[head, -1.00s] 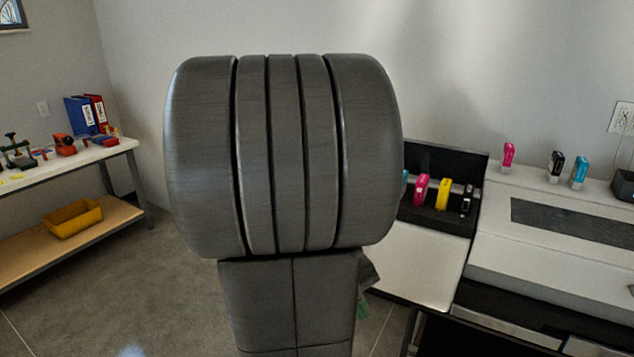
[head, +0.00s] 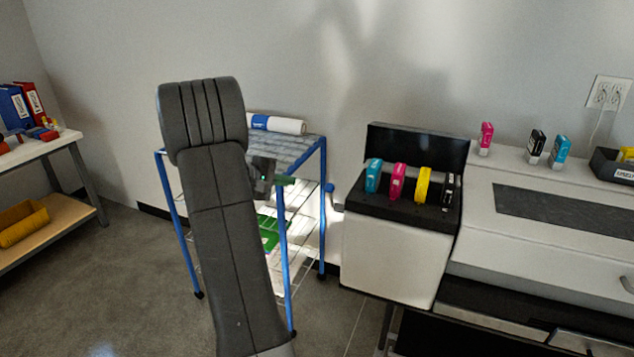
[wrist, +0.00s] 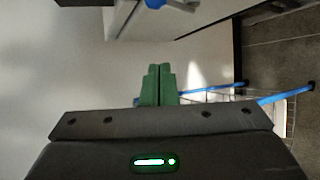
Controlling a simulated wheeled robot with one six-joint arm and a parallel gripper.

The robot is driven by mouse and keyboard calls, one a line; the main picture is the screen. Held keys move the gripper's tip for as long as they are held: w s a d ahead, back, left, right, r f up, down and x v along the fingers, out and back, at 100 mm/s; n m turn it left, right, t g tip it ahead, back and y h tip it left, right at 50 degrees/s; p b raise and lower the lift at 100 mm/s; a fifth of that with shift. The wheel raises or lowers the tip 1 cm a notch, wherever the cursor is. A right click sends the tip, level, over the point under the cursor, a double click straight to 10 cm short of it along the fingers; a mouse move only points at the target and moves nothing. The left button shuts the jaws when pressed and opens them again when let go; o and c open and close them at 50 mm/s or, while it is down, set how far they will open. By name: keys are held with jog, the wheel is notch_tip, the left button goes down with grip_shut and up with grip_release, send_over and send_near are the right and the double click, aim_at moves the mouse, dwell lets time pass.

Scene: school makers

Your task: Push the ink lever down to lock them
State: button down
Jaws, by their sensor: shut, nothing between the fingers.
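An open ink bay (head: 404,207) is at the left end of the large white printer (head: 560,230). In it stand upright a cyan cartridge (head: 373,175), a magenta cartridge (head: 398,182), a yellow cartridge (head: 422,184) and a black cartridge (head: 448,189).
A blue-framed cart (head: 323,160) with a white roll (head: 275,123) on top stands behind my arm. Loose magenta (head: 486,138), black (head: 536,146) and cyan (head: 560,151) cartridges stand on the printer's top. A workbench (head: 40,150) is at far left. Open floor lies between.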

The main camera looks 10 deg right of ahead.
aim_at(331, 195)
dwell(0.3)
jog(key=d+f+p, duration=0.2)
jog(key=d+p, duration=0.2)
jog(key=d, duration=0.5)
jog(key=shift+f, duration=0.3)
jog(key=shift+f+b, duration=0.15)
jog(key=shift+b, duration=0.3)
jog(key=b, duration=0.2)
jog(key=shift+s+a+h+b, duration=0.1)
jog(key=shift+s+h+b, duration=0.1)
jog(key=shift+h+b, duration=0.1)
